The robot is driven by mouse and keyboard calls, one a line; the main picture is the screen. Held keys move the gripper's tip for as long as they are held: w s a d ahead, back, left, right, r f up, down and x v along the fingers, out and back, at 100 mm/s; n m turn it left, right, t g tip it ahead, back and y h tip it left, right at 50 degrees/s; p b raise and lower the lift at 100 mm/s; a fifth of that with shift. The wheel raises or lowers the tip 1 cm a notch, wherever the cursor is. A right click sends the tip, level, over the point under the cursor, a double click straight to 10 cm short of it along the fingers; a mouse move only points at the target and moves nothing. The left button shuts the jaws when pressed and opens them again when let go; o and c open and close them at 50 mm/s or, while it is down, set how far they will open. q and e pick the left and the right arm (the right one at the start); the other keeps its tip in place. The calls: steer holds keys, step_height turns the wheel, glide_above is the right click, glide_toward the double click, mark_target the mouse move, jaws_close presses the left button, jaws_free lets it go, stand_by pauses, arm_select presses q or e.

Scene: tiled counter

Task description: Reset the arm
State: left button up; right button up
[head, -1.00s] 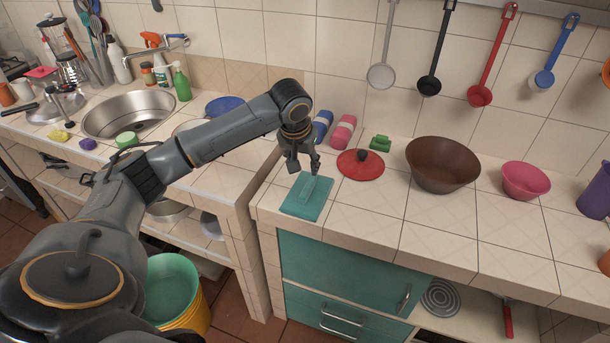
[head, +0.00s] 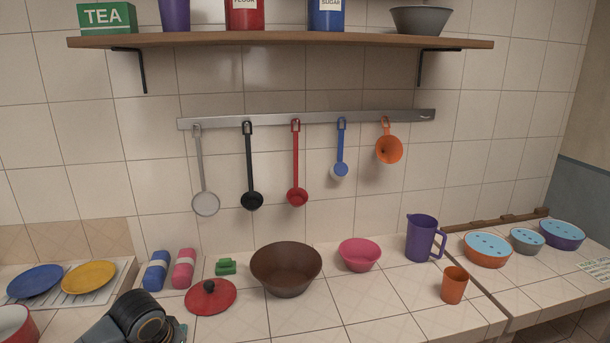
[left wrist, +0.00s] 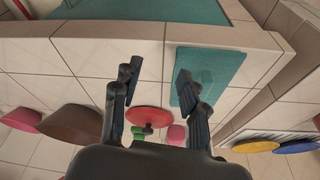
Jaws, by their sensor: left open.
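My left arm (head: 135,322) shows only in part at the bottom left of the head view, with its gripper out of that frame. In the left wrist view my left gripper (left wrist: 157,88) is open, its fingers spread apart with nothing between them. A flat teal board (left wrist: 222,68) lies on the tiled counter, partly behind one finger in that view. A red lid with a black knob (head: 211,297) lies on the counter beyond the gripper; it also shows in the left wrist view (left wrist: 150,116). My right gripper is in neither view.
A brown bowl (head: 286,268), pink bowl (head: 359,254), purple pitcher (head: 421,238) and orange cup (head: 455,285) stand on the counter. Several utensils hang from a wall rail (head: 310,118), below a shelf (head: 280,42). Blue (head: 35,281) and yellow plates (head: 88,277) sit at left.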

arm_select(q)
steer(key=s+d+f+m+h, duration=0.25)
steer(key=s+d+f, duration=0.45)
steer(key=s+d, duration=0.5)
steer(key=s+a+f+y, duration=0.1)
steer(key=s+a, duration=0.1)
steer(key=s, duration=0.5)
steer(key=s+a+y, duration=0.1)
steer(key=s+a, duration=0.2)
steer(key=s, duration=0.5)
step_height(320, 180, down, 28)
steer(key=s+g, duration=0.1)
steer(key=s+a+f+g+b, duration=0.1)
steer(key=s+a+f, duration=0.1)
steer(key=s+f, duration=1.3)
steer(key=shift+s+a+f, duration=0.2)
steer(key=shift+s+f, duration=0.15)
steer(key=shift+s, duration=0.5)
